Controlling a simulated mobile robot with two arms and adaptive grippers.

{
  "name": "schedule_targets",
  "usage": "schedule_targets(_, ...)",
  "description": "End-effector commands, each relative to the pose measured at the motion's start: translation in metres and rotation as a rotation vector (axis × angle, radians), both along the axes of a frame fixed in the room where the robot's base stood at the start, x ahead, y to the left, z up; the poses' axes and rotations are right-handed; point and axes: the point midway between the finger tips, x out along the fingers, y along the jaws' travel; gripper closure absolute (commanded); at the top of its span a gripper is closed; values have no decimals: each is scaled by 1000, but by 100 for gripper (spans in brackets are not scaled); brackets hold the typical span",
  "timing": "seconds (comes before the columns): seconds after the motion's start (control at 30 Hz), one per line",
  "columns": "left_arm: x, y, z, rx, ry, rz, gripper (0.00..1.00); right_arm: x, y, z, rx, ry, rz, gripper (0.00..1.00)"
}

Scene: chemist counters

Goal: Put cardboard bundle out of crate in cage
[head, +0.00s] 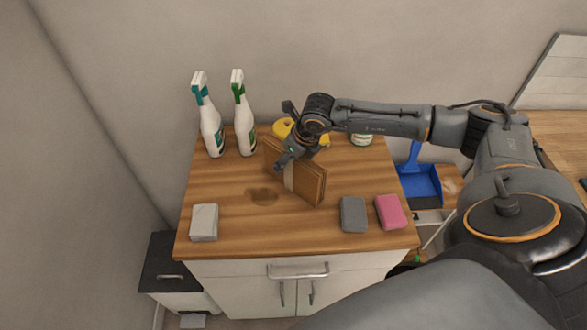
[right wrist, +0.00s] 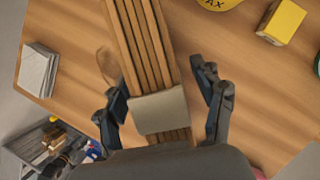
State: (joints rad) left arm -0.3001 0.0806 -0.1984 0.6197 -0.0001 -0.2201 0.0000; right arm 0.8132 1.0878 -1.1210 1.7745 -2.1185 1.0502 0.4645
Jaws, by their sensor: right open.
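The cardboard bundle (head: 311,184), a stack of flat brown sheets with a pale band, stands on edge on the wooden counter top. In the right wrist view the bundle (right wrist: 145,45) runs between the fingers, with its pale band near them. My right gripper (head: 287,135) is open, with one finger on each side of the bundle; its fingers also show in the right wrist view (right wrist: 163,95). I cannot tell whether they touch it. My left gripper is not in view. I cannot clearly identify a crate or a cage.
The counter (head: 230,235) also holds two spray bottles (head: 245,125), a pale block (head: 204,222), a grey sponge (head: 353,214), a pink sponge (head: 390,211) and a yellow wax tin (head: 282,128). A blue dustpan (head: 421,185) is to the right. A grey container of items (right wrist: 40,135) lies below the counter.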

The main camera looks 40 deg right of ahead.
Motion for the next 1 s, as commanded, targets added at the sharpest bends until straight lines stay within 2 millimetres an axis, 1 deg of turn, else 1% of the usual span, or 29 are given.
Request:
schedule_targets(0.43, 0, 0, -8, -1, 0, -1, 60, 0, 0, -4, 0, 0, 0, 32)
schedule_targets(0.77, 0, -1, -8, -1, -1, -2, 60, 0, 0, -4, 0, 0, 0, 32)
schedule_targets(0.8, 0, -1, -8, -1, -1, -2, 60, 0, 0, -4, 0, 0, 0, 36)
schedule_targets(0.87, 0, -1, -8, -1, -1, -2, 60, 0, 0, -4, 0, 0, 0, 48)
schedule_targets(0.9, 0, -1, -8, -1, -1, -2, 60, 0, 0, -4, 0, 0, 0, 57)
schedule_targets(0.97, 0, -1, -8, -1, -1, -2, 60, 0, 0, -4, 0, 0, 0, 69)
schedule_targets(1.0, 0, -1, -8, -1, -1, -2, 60, 0, 0, -4, 0, 0, 0, 77)
